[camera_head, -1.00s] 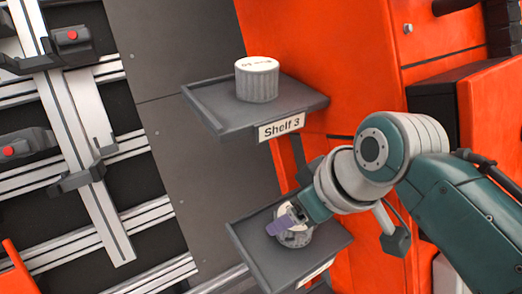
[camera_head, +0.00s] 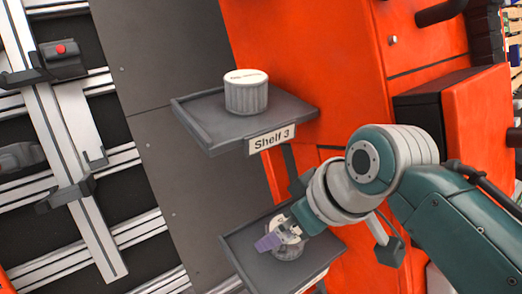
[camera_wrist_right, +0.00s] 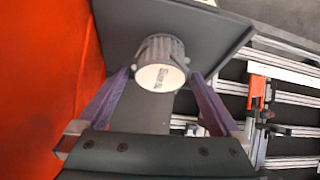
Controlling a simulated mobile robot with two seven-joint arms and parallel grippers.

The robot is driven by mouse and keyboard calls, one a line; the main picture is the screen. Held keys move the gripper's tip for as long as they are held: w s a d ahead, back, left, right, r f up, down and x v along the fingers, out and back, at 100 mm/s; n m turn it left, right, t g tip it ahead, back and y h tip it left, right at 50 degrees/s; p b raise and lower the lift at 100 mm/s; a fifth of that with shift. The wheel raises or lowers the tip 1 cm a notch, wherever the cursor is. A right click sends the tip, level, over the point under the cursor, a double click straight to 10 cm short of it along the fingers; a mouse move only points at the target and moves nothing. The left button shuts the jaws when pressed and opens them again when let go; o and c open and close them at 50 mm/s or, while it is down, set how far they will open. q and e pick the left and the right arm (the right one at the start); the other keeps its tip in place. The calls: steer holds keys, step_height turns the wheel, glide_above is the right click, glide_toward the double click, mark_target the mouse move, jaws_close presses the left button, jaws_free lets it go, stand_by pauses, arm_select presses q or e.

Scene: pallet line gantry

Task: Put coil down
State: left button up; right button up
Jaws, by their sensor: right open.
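The coil (camera_head: 289,252) is a grey ribbed cylinder with a white labelled top. It stands on the lower shelf (camera_head: 251,271) and is partly hidden by my right gripper in the head view. My right gripper (camera_head: 279,237), with purple fingers, is at the coil from above. In the right wrist view the coil (camera_wrist_right: 160,50) sits between the two spread fingers of the gripper (camera_wrist_right: 160,76), with a gap visible near the fingertips. My left gripper is out of view.
A second similar cylinder (camera_head: 246,92) stands on the upper shelf (camera_head: 195,118), labelled Shelf 3, right above the lower one. An orange cabinet (camera_head: 330,60) backs both shelves. Metal rails with clamps (camera_head: 75,190) lie at the left.

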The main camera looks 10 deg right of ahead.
steer(key=p+v, duration=0.4)
steer(key=v, duration=0.7)
steer(key=s+d+r+m+g+h, duration=0.1)
steer(key=s+d+m+h, duration=0.1)
steer(key=s, duration=1.4)
steer(key=shift+d+r+m, duration=0.15)
steer(key=shift+d+m, duration=0.55)
steer(key=shift+d, duration=0.4)
steer(key=shift+s, duration=0.1)
